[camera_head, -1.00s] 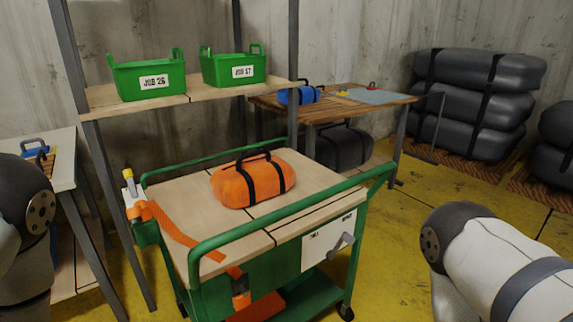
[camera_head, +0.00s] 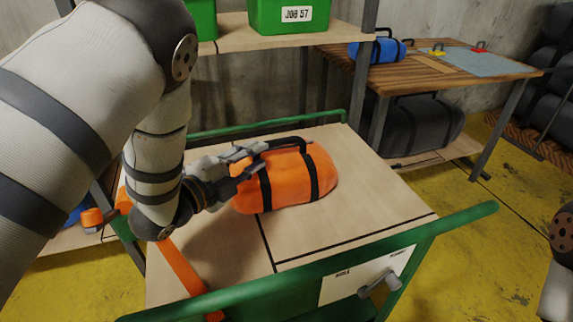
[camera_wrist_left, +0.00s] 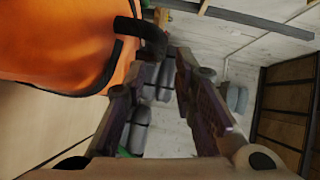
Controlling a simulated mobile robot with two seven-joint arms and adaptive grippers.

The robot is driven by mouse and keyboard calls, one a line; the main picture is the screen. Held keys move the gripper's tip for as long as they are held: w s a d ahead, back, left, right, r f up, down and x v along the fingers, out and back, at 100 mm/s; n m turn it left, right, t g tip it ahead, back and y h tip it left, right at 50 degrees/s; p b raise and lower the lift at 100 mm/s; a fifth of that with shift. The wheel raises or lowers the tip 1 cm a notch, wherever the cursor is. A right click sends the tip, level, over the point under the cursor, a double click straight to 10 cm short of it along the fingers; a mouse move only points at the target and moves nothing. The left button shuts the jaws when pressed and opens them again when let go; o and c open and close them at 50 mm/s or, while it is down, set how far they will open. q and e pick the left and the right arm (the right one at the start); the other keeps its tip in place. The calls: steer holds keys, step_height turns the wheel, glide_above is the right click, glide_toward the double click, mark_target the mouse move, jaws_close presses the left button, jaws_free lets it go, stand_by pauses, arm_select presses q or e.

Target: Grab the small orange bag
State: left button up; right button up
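The small orange bag (camera_head: 290,178) with black straps and a black carry handle (camera_head: 287,143) lies on the wooden top of the green cart. My left gripper (camera_head: 252,156) reaches in from the left, its fingertips beside the left end of the handle. In the left wrist view the bag (camera_wrist_left: 50,45) fills the upper left. The handle (camera_wrist_left: 140,32) shows there close to the left fingertip. A gap shows between the two fingers of the left gripper (camera_wrist_left: 178,62). The handle does not clearly lie between them. My right gripper is out of view; only part of that arm shows at the right edge.
The green cart rail (camera_head: 330,268) runs along the near side. A shelf with green bins (camera_head: 283,14) stands behind. A wooden table (camera_head: 440,65) with a blue bag (camera_head: 378,50) is at the back right. The cart top right of the bag is clear.

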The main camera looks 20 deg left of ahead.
mark_target(275, 143)
arm_select(q)
steer(key=b+x, duration=0.1)
steer(key=x, duration=0.8)
steer(key=shift+w+f, duration=0.1)
steer(key=shift+w, duration=0.05)
jaws_close()
steer(key=shift+r, duration=0.25)
